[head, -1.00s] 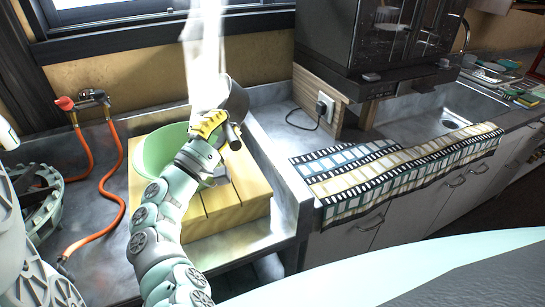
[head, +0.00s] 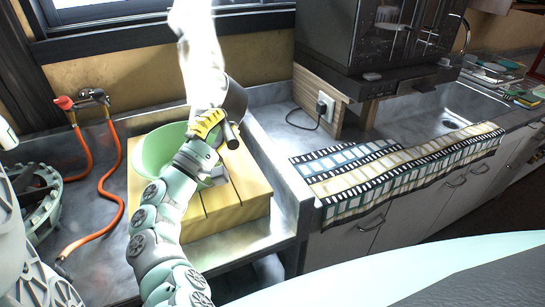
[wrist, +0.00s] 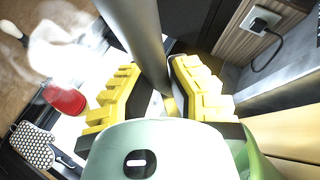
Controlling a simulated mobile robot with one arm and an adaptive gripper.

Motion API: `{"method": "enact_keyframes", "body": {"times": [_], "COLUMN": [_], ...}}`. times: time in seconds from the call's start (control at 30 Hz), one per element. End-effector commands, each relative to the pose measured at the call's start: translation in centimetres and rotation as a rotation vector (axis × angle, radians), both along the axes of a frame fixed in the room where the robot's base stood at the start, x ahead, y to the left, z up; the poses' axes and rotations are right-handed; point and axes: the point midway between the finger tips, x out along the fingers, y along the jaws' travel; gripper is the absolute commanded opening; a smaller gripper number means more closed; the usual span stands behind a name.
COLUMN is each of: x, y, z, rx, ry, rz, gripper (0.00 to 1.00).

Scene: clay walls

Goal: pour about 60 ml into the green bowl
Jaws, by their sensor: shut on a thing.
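The green bowl (head: 158,150) sits on a slatted wooden stand, partly hidden behind my arm. My gripper (head: 208,123), with yellow finger pads, is over the bowl's right side. It is shut on a dark grey pot (head: 236,98) with a short dark handle, held above the bowl's right edge. In the wrist view, a grey metal bar of the pot (wrist: 143,40) runs up between my finger pads (wrist: 160,95). White steam rises above the pot. Its contents and any stream into the bowl cannot be seen.
The wooden stand (head: 235,205) rests in a metal basin. Orange hoses (head: 110,190) hang at the left. A patterned cloth (head: 345,172) drapes over the counter edge.

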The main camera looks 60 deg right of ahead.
Motion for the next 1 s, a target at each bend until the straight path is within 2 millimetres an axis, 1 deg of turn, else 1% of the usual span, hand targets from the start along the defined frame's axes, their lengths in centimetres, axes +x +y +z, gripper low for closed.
{"method": "enact_keyframes", "body": {"times": [0.47,0.6,0.7,0.8,0.9,1.0], "x": [0.0,-0.6,-1.4,-1.8,-1.9,-2.2], "y": [0.1,-1.1,-2.4,-3.3,-3.4,-3.9], "z": [0.5,2.2,2.5,1.9,1.3,1.3], "rx": [-0.017,0.118,0.214,0.270,0.284,0.315], "ry": [0.005,-0.071,-0.125,-0.156,-0.161,-0.177], "rz": [-0.001,-0.002,-0.005,-0.004,-0.002,-0.003], "gripper": [0.00,0.00,0.00,0.00,0.00,0.00]}}
